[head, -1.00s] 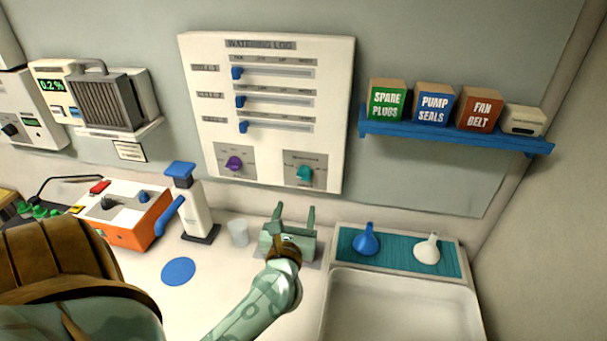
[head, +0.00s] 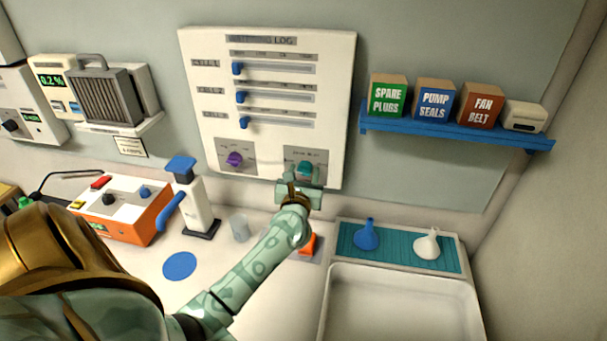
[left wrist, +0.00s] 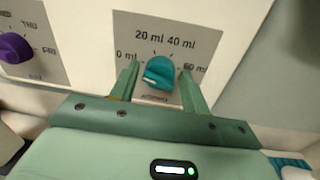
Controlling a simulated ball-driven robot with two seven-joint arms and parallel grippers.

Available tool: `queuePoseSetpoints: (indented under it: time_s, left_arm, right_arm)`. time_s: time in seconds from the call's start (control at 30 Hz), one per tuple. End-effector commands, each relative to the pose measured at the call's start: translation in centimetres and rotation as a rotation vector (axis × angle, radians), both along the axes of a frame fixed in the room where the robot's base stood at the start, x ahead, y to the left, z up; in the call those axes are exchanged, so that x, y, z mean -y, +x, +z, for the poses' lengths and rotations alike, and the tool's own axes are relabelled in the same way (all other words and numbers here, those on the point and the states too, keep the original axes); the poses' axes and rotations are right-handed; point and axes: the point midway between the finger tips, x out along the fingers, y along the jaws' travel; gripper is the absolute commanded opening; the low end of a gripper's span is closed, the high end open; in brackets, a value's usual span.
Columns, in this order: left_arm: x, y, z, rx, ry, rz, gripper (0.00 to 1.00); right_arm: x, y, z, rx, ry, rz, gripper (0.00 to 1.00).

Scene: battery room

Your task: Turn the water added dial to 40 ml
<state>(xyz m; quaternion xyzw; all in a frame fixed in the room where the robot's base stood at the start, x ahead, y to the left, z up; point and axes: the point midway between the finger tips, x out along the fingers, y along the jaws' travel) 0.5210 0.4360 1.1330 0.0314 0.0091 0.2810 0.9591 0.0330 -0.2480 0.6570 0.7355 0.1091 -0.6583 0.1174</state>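The water added dial is a teal knob (left wrist: 159,72) on a grey plate at the board's lower right; its top also shows in the head view (head: 305,167). Labels 0 ml, 20 ml, 40 ml and 60 ml ring it. A pale mark shows at the knob's lower left end; I cannot tell its exact setting. My left gripper (left wrist: 157,88) is open, one finger on each side of the knob, with gaps visible in this view. In the head view the left gripper (head: 303,183) partly covers the dial. My right gripper is not in view.
A purple day dial (head: 234,159) sits left of the teal one, below several blue sliders on the white board (head: 345,100). A blue shelf (head: 450,140) with boxes is at right.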

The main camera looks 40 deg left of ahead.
Motion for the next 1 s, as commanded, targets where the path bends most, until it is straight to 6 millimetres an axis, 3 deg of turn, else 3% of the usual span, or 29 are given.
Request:
queuePoseSetpoints:
  time_s: [0.03, 0.1, 0.57, 1.0]
  left_arm:
    - [0.0, 0.0, 0.0, 0.0, 0.0, 0.0, 0.32]
    - [0.0, 0.0, 0.0, 0.0, 0.0, 0.0, 0.14]
    - [0.1, 0.0, 0.0, -0.039, 0.069, -0.001, 0.14]
    - [0.3, 0.0, 0.0, -0.216, 0.384, -0.003, 0.14]
  right_arm:
    - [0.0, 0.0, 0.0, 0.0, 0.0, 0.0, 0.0]
    - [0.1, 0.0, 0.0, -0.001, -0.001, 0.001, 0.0]
    - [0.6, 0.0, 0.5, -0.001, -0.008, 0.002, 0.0]
    - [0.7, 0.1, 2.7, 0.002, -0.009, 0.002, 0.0]
